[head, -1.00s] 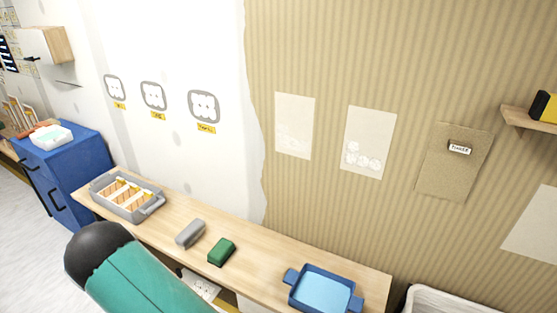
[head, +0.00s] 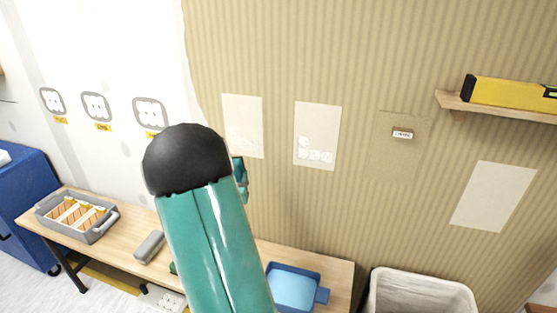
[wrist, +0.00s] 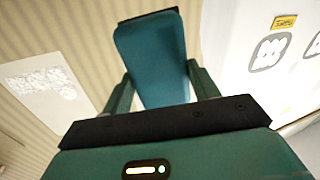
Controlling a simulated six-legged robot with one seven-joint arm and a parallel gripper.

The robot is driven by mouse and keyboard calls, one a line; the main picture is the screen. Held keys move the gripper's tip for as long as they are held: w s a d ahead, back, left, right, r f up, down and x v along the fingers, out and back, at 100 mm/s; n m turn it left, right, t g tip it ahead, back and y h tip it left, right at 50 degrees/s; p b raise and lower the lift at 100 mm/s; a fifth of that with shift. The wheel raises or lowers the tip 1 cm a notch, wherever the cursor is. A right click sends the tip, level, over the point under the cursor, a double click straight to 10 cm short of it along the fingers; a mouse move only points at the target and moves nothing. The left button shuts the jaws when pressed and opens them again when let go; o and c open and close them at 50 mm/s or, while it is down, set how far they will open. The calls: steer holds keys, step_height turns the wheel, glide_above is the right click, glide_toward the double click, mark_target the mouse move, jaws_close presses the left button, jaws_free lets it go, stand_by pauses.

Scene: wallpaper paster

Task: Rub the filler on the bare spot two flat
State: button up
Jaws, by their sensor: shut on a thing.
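My gripper (wrist: 160,98) is shut on a flat teal tool (wrist: 152,55) with a dark far edge. In the head view my arm mostly hides it. Two pale bare patches are on the striped wall: a left patch (head: 242,112) and a right patch (head: 317,122). White filler blobs show on the lower part of each. One patch with raised white filler (wrist: 42,88) shows at the left of the wrist view, apart from the tool. I cannot tell which patch is number two.
The bench carries a grey tray (head: 103,228), a grey block (head: 149,247), a mostly hidden green block (head: 173,268) and a blue tray (head: 322,297). A white bin (head: 420,278) stands right of it. A shelf (head: 500,108) holds a yellow level (head: 512,93).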

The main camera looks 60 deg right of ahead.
steer(key=s+d+r+m+g, duration=0.1)
steer(key=s+d+r+g, duration=0.1)
steer(key=s, duration=0.4)
steer(key=s+d+r+m+g+h, duration=0.1)
steer(key=s+d+r+g, duration=0.1)
steer(key=s+d+r, duration=0.2)
steer(key=shift+s+d+m+g, duration=0.4)
steer(key=shift+s+d, duration=0.6)
steer(key=shift+s, duration=0.1)
steer(key=shift+w+d, duration=0.2)
steer(key=shift+d, duration=0.95)
steer(key=shift+w+d, duration=0.2)
steer(key=shift+d, duration=1.05)
steer(key=shift+d+r+h, duration=0.1)
steer(key=shift+r+h, duration=0.05)
steer(key=shift+h, duration=0.15)
stand_by(0.4)
stand_by(0.8)
stand_by(0.8)
